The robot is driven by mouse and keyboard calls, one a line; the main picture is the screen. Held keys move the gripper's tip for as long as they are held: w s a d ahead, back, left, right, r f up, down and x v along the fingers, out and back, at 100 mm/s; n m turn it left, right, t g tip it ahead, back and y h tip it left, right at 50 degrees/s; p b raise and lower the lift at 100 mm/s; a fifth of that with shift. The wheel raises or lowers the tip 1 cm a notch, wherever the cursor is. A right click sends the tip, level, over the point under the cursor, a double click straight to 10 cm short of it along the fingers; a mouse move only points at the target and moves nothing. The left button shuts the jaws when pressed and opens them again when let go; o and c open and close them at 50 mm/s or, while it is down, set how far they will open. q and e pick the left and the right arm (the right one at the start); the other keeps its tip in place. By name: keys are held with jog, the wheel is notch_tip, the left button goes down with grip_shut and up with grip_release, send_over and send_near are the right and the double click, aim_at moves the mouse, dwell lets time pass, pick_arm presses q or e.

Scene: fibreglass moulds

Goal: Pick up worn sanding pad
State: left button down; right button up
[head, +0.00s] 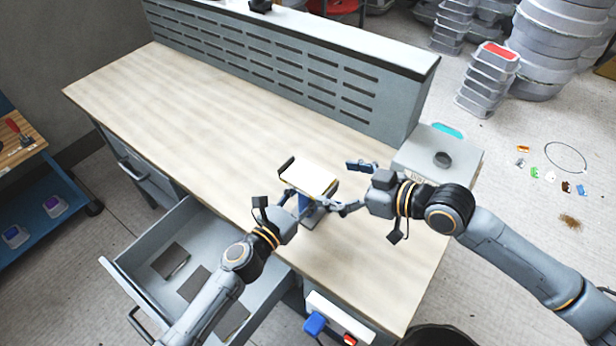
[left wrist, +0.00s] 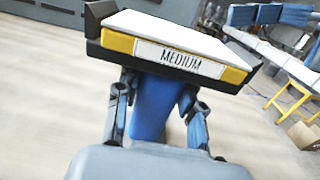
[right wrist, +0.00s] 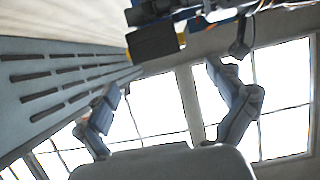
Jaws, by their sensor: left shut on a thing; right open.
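A sanding block (head: 304,201) with a blue handle is held above the bench, its pale flat face turned up. In the left wrist view, a light pad (left wrist: 165,32) lies on the block's dark holder, above a yellow edge and a label reading MEDIUM. My left gripper (head: 300,207) is shut on the blue handle (left wrist: 152,105). My right gripper (head: 350,188) is open just right of the block, its fingers apart with nothing between them. In the right wrist view, the block's dark end (right wrist: 152,42) shows at the top, beyond the fingers.
An open drawer (head: 137,300) at the lower left holds dark flat sheets. A grey box (head: 462,162) with a round hole stands at the bench's right end. A slotted panel (head: 290,75) runs along the back. The left part of the bench top (head: 150,95) is clear.

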aim_at(313, 179)
jog(key=shift+x, duration=2.7)
jog(key=shift+s+f, duration=0.15)
jog(key=shift+f, duration=0.05)
jog(key=c, duration=1)
